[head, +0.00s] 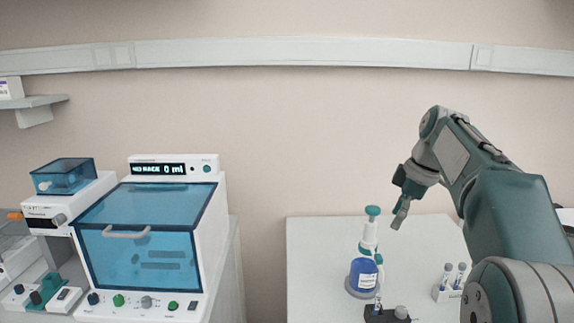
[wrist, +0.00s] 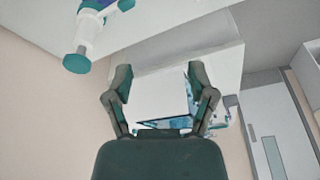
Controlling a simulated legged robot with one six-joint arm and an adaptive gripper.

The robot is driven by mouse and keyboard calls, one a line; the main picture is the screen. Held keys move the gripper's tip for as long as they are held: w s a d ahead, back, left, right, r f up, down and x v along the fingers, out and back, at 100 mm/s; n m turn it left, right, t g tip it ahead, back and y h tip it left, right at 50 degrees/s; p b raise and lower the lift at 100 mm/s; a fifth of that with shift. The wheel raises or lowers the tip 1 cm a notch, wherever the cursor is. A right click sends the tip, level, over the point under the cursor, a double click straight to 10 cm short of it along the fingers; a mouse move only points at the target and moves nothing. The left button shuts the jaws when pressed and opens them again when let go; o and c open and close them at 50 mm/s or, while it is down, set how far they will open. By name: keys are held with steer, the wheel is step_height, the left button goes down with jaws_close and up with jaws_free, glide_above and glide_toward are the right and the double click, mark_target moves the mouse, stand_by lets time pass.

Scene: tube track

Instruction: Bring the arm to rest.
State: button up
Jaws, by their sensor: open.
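My gripper (head: 401,205) hangs at the end of my raised arm, above the white bench on the right in the head view. In the wrist view my gripper (wrist: 160,95) has its two fingers spread apart with nothing between them. A blue bottle (head: 363,272) with a white and teal pump top stands on the bench, below and to the left of my gripper. The teal cap of this bottle (wrist: 77,63) shows at the upper left of the wrist view, apart from the fingers.
A white machine with a blue see-through lid (head: 140,240) stands at the left. A small rack with tubes (head: 448,284) and a dark holder (head: 385,314) sit on the white bench (head: 315,260). A gap separates the bench from the machine. A pale rail (head: 300,54) crosses the wall.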

steer(key=s+a+f+m+t+h, duration=0.1)
steer(key=s+f+m, duration=0.3)
steer(key=s, duration=0.5)
steer(key=s+a+f+m+t+h, duration=0.1)
steer(key=s+a+f+m, duration=0.3)
steer(key=s, duration=0.5)
steer(key=s+a+f+m+t+h, duration=0.1)
steer(key=s+f+m, duration=0.3)
steer(key=s, duration=0.5)
steer(key=shift+s+a+f+m+t, duration=0.15)
steer(key=shift+a+m+t, duration=0.55)
steer(key=shift+a, duration=0.2)
